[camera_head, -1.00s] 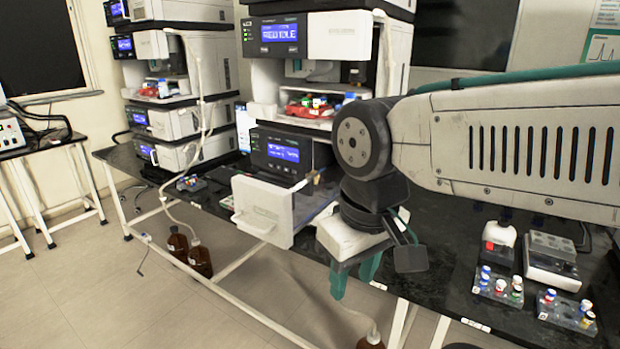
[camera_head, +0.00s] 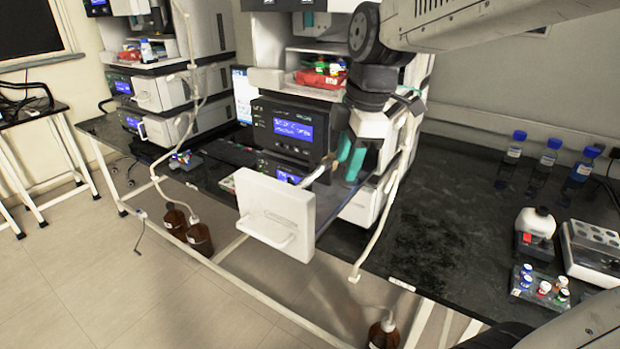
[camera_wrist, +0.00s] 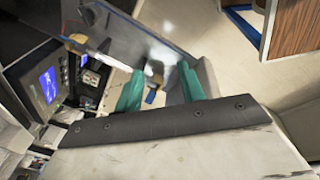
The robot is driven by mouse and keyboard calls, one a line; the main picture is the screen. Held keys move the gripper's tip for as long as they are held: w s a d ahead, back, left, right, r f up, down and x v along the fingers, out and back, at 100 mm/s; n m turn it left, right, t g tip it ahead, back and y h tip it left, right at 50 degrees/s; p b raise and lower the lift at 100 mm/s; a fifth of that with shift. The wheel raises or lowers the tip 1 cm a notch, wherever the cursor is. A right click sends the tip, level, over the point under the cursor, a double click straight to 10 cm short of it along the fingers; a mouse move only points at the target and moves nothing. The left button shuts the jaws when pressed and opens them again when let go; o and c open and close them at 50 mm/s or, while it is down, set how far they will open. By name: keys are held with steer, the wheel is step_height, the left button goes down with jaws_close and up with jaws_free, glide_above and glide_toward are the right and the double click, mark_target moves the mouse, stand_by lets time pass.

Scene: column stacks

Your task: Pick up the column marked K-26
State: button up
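No marking K-26 is readable in any view. A pulled-out drawer with a white front (camera_head: 276,212) juts from the middle instrument stack. A slim pale piece with a tan end (camera_head: 320,171) shows behind that front, too small to identify as a column. My gripper (camera_head: 351,156) has green fingers and hangs over the drawer's right side, pointing down. In the wrist view the fingers of my gripper (camera_wrist: 160,88) are apart. A small yellow and dark blue object (camera_wrist: 152,95) shows between them, farther off; I cannot tell whether it is a column.
The instrument with a lit blue screen (camera_head: 293,130) stands close left of my gripper. A white tube (camera_head: 388,205) hangs at the right. Brown bottles (camera_head: 199,236) stand on the floor. The black bench (camera_head: 450,215) is clear to the right, before vial racks (camera_head: 540,286).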

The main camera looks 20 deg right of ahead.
mark_target(311, 175)
steer(key=w+f+n, duration=0.2)
steer(key=w+n, duration=0.7)
steer(key=w, duration=0.2)
steer(key=shift+y, duration=0.3)
steer(key=x, duration=0.7)
steer(key=shift+s+a+f, duration=0.15)
steer(key=shift+a+f, duration=0.05)
steer(key=shift+a, duration=0.15)
jaws_close()
